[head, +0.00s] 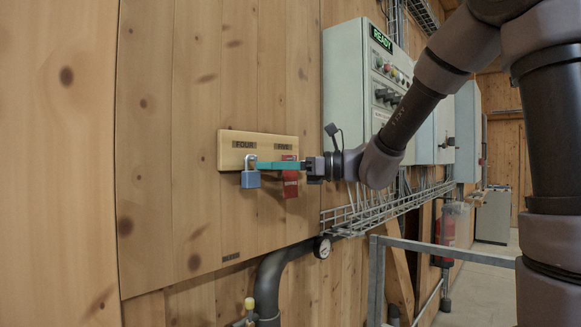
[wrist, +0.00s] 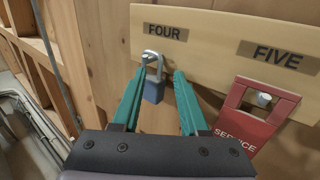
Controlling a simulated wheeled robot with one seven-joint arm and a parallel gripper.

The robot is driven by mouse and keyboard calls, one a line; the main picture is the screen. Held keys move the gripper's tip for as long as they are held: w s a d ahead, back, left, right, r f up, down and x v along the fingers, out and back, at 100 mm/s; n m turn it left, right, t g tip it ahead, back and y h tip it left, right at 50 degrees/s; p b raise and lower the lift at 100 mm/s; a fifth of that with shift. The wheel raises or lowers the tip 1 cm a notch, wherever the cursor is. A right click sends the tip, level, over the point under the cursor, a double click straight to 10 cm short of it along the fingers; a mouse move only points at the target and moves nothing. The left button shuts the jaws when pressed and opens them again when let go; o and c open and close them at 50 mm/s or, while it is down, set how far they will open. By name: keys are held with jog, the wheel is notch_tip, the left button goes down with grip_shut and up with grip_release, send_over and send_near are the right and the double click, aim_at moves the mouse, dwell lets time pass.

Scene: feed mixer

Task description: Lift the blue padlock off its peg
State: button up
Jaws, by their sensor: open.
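The blue padlock (head: 250,179) hangs by its silver shackle below the FOUR label on a pale wooden peg board (head: 228,149). In the wrist view the padlock (wrist: 154,90) is upright, with its shackle up at the board; the peg itself is mostly hidden by the shackle. My gripper (wrist: 160,76) is open, its two teal fingers reaching toward the padlock, one on either side of it in the picture. In the head view my gripper (head: 254,165) comes in from the right, with fingertips close to the padlock. I cannot tell whether they touch it.
A red SERVICE tag (head: 290,180) hangs under the FIVE label, right beside my gripper. A grey control cabinet (head: 345,90) with a READY display stands to the right. The wall left of the board is clear.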

jog(key=shift+a, duration=0.65)
grip_shut()
dwell(1.0)
